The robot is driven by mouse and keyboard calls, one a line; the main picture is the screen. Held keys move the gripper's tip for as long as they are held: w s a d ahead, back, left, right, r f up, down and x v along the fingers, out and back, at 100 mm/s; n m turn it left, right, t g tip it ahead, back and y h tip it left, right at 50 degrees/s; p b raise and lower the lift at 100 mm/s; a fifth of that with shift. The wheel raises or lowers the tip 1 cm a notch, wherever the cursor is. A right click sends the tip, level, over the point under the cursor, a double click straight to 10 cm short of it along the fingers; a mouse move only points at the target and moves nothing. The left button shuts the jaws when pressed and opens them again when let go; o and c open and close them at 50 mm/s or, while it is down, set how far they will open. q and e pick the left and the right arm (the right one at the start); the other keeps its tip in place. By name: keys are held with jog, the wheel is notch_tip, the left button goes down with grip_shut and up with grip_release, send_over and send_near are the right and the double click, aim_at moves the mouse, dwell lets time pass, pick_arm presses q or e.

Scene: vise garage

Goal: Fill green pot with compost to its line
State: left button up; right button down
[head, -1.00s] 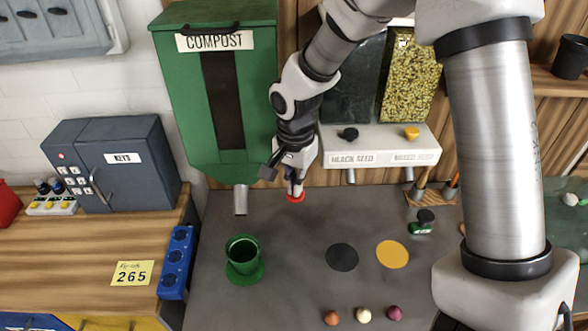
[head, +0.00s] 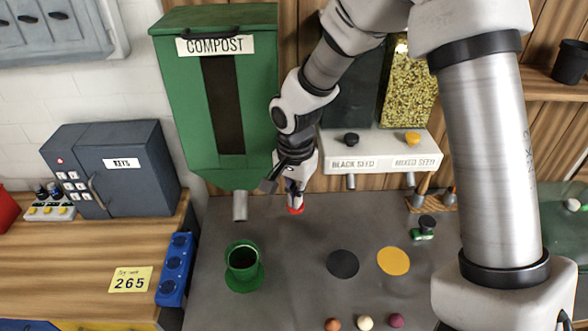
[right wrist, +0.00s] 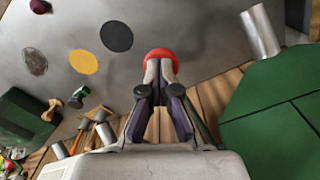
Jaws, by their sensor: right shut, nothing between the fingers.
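My left gripper is not in view.
Black seed (head: 352,165) and mixed seed (head: 410,165) dispensers stand right of the compost. A black disc (head: 342,263) and a yellow disc (head: 393,261) lie on the bench. Several small balls (head: 365,322) sit at the front. A blue strip (head: 174,269) lies left.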

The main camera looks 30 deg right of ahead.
jog(key=shift+r+p, duration=2.2)
jog(key=shift+r, duration=0.6)
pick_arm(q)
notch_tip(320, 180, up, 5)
pick_arm(e)
jog(key=shift+f, duration=0.15)
jog(key=shift+f+b, duration=2.35)
jog(key=shift+f, duration=1)
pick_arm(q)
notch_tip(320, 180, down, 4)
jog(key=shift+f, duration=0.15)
pick_arm(e)
jog(key=shift+r, duration=0.25)
notch_tip(320, 180, up, 6)
jog(key=p, duration=0.6)
jog(key=shift+r, duration=0.25)
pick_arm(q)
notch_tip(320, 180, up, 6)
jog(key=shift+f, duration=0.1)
pick_arm(e)
jog(key=shift+f, duration=0.1)
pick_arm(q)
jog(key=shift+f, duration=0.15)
pick_arm(e)
jog(key=shift+f, duration=0.15)
